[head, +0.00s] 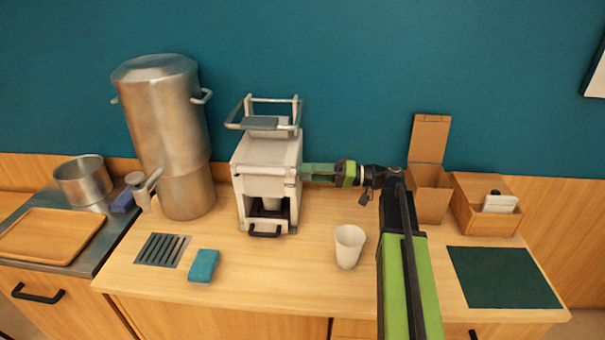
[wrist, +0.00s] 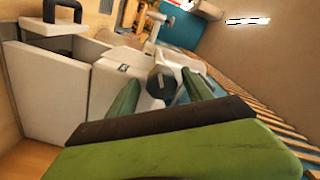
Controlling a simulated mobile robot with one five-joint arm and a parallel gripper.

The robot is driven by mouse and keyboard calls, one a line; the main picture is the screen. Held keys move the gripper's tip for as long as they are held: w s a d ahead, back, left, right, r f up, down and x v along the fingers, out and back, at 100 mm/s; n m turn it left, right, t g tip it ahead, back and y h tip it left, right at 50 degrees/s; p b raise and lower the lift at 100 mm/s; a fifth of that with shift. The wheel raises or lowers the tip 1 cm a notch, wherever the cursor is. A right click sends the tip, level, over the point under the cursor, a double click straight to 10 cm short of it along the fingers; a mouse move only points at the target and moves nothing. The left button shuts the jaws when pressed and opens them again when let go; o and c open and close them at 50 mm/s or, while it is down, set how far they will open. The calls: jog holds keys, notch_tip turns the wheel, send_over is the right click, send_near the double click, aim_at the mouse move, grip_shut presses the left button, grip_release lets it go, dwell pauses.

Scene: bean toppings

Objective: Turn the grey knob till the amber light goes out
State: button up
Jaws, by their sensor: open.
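The white machine (head: 268,152) stands on the wooden counter, with a grey tray-like top and an open bay at its front. My gripper (head: 305,172) reaches in from the right, its green fingers at the machine's right side. In the wrist view the dark grey knob (wrist: 161,84) shows on the white machine body (wrist: 108,82). The open fingers of my gripper (wrist: 160,78) lie on either side of the knob, with visible space around it. I cannot tell how far the fingertips reach along it. I see no lit amber light in either view. The knob is hidden in the head view.
A white cup (head: 349,246) stands in front of my arm. A steel urn (head: 165,120) is left of the machine, with a blue sponge (head: 203,266) and a drain grate (head: 163,250) in front. A cardboard box (head: 430,190) and a wooden box (head: 478,215) stand at right.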

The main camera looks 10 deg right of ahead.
jog(key=shift+d, duration=0.25)
jog(key=v, duration=1.7)
jog(key=shift+s+f, duration=0.1)
